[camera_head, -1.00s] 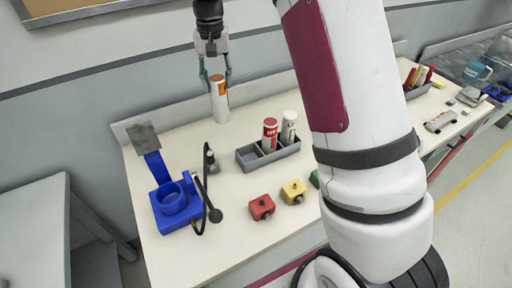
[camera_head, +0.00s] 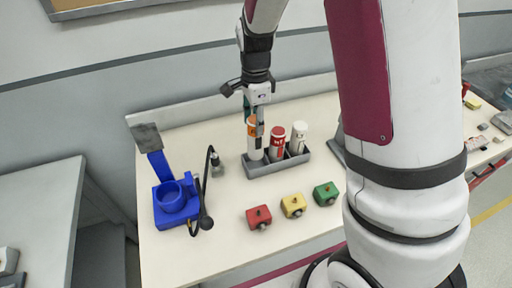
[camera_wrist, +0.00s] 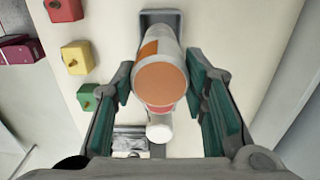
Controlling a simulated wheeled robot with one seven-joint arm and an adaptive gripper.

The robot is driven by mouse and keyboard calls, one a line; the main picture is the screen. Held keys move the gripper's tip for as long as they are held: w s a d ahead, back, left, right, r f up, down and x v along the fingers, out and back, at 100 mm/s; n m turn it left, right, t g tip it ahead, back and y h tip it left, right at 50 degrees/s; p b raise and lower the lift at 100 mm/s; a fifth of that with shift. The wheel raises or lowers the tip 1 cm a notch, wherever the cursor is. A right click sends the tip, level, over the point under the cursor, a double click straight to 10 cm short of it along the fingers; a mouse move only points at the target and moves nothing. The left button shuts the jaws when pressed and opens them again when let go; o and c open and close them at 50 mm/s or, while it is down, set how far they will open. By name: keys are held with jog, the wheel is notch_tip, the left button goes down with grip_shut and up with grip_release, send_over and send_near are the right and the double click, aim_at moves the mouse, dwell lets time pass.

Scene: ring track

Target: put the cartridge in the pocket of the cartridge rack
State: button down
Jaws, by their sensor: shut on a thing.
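The cartridge (camera_head: 254,149), white with an orange band, stands upright in my gripper (camera_head: 254,125) in the head view. Its lower end is at the left pocket of the grey cartridge rack (camera_head: 280,167); I cannot tell how deep it sits. A red cartridge (camera_head: 278,143) and a white cartridge (camera_head: 299,137) stand in the rack to its right. In the wrist view the held cartridge's orange-brown end (camera_wrist: 166,84) faces the camera between the teal finger pads of my gripper (camera_wrist: 167,95). The rack is partly hidden behind it.
A blue fixture (camera_head: 175,203) with a black cable stands at the left of the table. Red (camera_head: 259,217), yellow (camera_head: 293,205) and green (camera_head: 326,194) blocks lie in front of the rack.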

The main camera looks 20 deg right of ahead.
aim_at(255, 137)
jog(key=shift+f+p, duration=0.35)
jog(key=shift+f, duration=3.05)
jog(key=c, duration=1)
grip_release()
jog(key=shift+o, duration=0.2)
